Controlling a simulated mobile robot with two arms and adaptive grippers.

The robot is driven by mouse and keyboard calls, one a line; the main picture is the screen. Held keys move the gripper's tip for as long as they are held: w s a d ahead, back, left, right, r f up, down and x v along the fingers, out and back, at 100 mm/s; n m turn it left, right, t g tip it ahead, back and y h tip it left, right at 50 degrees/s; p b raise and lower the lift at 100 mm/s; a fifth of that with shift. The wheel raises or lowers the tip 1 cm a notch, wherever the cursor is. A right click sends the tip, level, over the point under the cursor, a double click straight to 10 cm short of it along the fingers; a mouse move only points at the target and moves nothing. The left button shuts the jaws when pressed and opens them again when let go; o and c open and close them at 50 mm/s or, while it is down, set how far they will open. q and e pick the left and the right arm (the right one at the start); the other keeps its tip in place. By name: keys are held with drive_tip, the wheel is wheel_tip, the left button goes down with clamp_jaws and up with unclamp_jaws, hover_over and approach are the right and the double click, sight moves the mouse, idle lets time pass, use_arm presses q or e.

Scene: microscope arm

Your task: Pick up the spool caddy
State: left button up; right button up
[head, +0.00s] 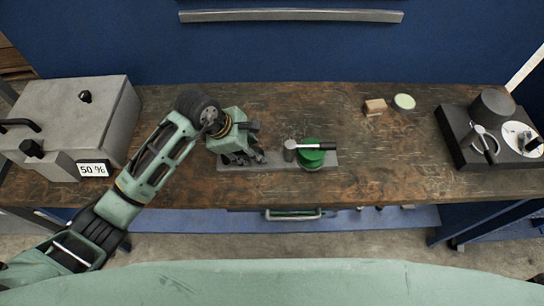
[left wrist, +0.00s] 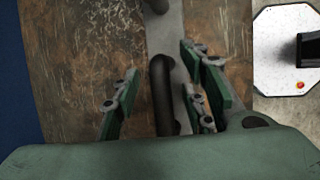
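The spool caddy appears to be the long, flat grey strip (head: 276,161) near the front edge of the workbench. A green spool (head: 311,158) sits on its right part, with a small grey cylinder and light handle (head: 297,147) by it. My left gripper (head: 243,160) is over the strip's left end and hides it. In the left wrist view my gripper's fingers (left wrist: 162,100) are apart. A dark rounded bar (left wrist: 162,85), possibly a handle, lies between them without visible contact, along the grey strip (left wrist: 168,35). My right gripper is not in view.
A grey box (head: 75,115) with a "50 %" display stands at the left. A small tan block (head: 375,106) and a round pale-green-topped item (head: 404,102) lie at the back right. A dark device (head: 470,145) stands at the far right. The wooden bench (head: 390,160) is clear between.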

use_arm(q)
clamp_jaws()
idle(0.3)
idle(0.4)
drive_tip(key=shift+w+r, duration=0.15)
